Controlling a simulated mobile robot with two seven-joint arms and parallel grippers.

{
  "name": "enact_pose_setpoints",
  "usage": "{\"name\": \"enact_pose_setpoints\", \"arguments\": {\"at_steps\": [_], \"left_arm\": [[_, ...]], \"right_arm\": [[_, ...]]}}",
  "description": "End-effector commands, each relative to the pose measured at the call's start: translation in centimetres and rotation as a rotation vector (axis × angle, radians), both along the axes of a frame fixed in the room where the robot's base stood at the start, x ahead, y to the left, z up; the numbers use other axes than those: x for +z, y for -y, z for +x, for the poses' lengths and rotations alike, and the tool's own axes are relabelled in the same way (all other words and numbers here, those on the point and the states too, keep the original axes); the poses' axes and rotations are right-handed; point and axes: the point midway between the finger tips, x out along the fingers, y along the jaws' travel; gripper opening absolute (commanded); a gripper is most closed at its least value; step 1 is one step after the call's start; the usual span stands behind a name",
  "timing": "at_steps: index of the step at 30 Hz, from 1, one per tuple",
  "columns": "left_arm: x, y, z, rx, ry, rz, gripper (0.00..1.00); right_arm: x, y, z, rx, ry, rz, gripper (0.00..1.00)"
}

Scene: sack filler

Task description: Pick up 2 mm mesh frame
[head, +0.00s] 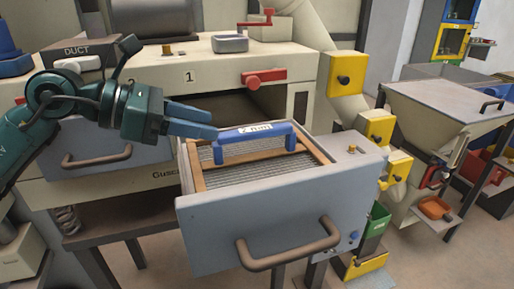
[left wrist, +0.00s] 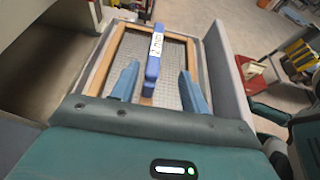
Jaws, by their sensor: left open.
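The 2 mm mesh frame is a wooden frame with grey wire mesh (head: 194,168) lying in the pulled-out grey drawer (head: 250,222). It also shows in the left wrist view (left wrist: 103,65). A blue handle (head: 252,142) with a white "2 mm" label stands up across the frame; in the left wrist view the handle (left wrist: 153,66) appears between my fingers. My left gripper (head: 212,121) is open and empty, at the left end of the handle, with its blue fingers pointing toward it. Contact cannot be told. My right gripper is not in view.
The drawer's front handle (head: 288,246) sticks out toward me. The cream machine (head: 210,72) stands behind, with a red lever (head: 264,77) above the drawer opening. A closed drawer (head: 95,160) is at the left. A yellow-jointed chute (head: 377,127) and a hopper (head: 440,105) stand right.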

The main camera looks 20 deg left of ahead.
Motion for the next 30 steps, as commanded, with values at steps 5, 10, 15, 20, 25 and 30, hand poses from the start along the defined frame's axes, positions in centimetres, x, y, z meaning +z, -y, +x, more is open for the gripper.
{"name": "enact_pose_setpoints", "arguments": {"at_steps": [5, 10, 15, 20, 25, 30], "left_arm": [[-0.9, 2.4, 1.5, -0.003, 0.0, -0.006, 0.45], [-1.4, 3.2, 2.1, -0.002, 0.001, -0.004, 0.45], [-2.0, 4.6, 3.6, -0.004, -0.003, -0.007, 0.45], [-3.0, 6.2, 4.9, -0.003, -0.002, -0.006, 0.45], [-3.4, 6.7, 5.3, -0.002, -0.001, -0.004, 0.45], [-3.5, 6.7, 5.3, -0.001, 0.0, -0.004, 0.45]], "right_arm": [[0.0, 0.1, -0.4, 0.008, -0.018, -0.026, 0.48], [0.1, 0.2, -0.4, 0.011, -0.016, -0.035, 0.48], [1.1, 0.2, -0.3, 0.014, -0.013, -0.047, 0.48], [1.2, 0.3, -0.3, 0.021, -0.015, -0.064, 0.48], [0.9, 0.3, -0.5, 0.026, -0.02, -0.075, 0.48], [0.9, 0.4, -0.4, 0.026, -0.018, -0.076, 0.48]]}}
